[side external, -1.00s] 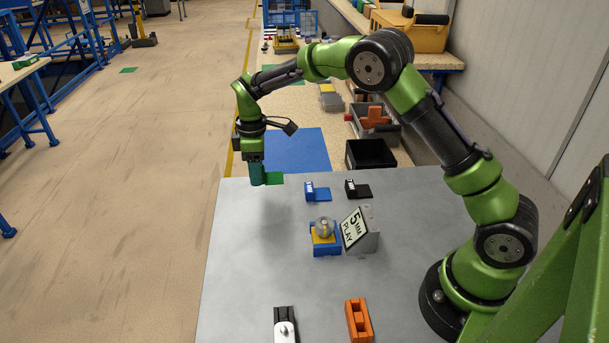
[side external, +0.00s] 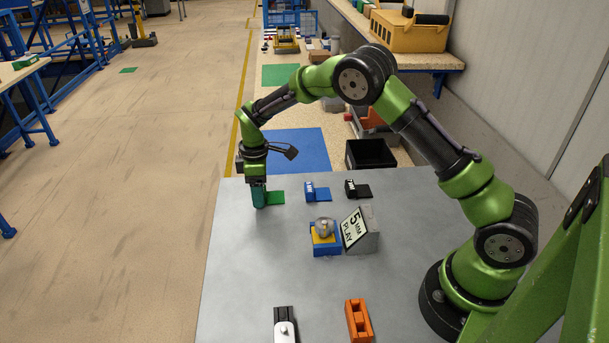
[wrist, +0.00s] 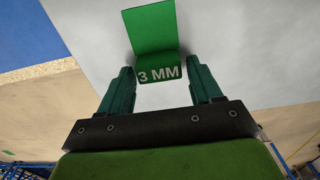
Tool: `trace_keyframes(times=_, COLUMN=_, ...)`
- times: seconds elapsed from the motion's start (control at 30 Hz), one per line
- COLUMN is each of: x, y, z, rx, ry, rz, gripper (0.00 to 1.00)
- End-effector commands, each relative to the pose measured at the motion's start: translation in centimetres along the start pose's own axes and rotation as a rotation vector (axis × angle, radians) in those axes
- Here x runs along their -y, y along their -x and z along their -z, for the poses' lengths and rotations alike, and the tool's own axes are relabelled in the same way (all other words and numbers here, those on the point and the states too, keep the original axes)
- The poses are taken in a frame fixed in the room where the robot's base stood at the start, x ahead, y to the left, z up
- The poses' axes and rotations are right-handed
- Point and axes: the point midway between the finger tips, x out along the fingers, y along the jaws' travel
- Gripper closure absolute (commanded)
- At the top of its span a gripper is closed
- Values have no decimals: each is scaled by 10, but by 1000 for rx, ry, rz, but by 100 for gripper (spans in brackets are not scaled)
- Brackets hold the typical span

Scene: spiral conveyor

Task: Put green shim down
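The green shim (side external: 277,197) lies flat at the far left corner of the grey table, left of the blue and black shims. In the wrist view, its plate and raised "3 MM" end (wrist: 158,70) show just ahead of my gripper (wrist: 161,75). My gripper's dark green fingers are spread, with a visible gap on each side of the labelled end. My gripper (side external: 259,196) is low over the table at the shim's left end. In the side view, the fingers hide part of that end.
A blue shim (side external: 318,194) and a black shim (side external: 358,190) lie to the right. A blue and yellow fixture (side external: 326,245) and a "5 MM PLAY" sign (side external: 356,229) stand nearer. An orange part (side external: 358,320) lies in front. The table's left middle is clear.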

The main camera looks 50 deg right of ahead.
Motion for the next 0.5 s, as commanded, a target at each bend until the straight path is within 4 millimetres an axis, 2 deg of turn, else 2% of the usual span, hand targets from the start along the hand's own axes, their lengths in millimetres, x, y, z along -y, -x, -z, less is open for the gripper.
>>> trace_keyframes(times=0.33, x=0, y=1, z=0, rx=0, ry=0, rz=0, gripper=27)
trace_keyframes(times=0.5, x=0, y=19, z=1, rx=-3, ry=0, rz=-1, gripper=27)
